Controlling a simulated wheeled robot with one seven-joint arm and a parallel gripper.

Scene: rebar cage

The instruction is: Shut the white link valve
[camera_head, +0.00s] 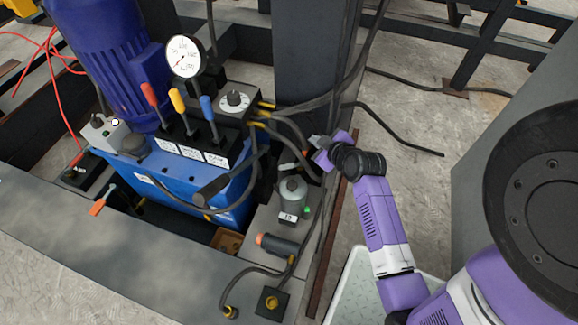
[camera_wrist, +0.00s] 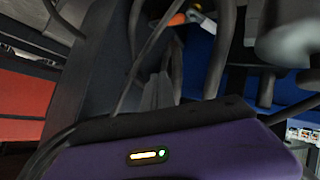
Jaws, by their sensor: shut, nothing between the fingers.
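A small pale lever-like part (camera_head: 288,166), possibly the white link valve, shows among the hoses right of the blue pump unit. In the wrist view a white piece (camera_wrist: 200,16) sits beside an orange fitting at the top, partly behind hoses; I cannot tell if it is the same part. My gripper (camera_head: 316,142) is just above and right of the pale part in the head view, apparently apart from it. Its grey fingers (camera_wrist: 157,90) are together and empty, pointing in among black hoses. The valve's position, open or shut, cannot be made out.
Black hoses (camera_head: 290,125) loop close around my gripper. A dark steel post (camera_head: 303,60) stands behind it. A grey cylinder (camera_head: 292,190) stands below. Red, yellow and blue levers (camera_head: 178,100) and a gauge (camera_head: 185,57) are on the blue unit (camera_head: 185,180) to the left.

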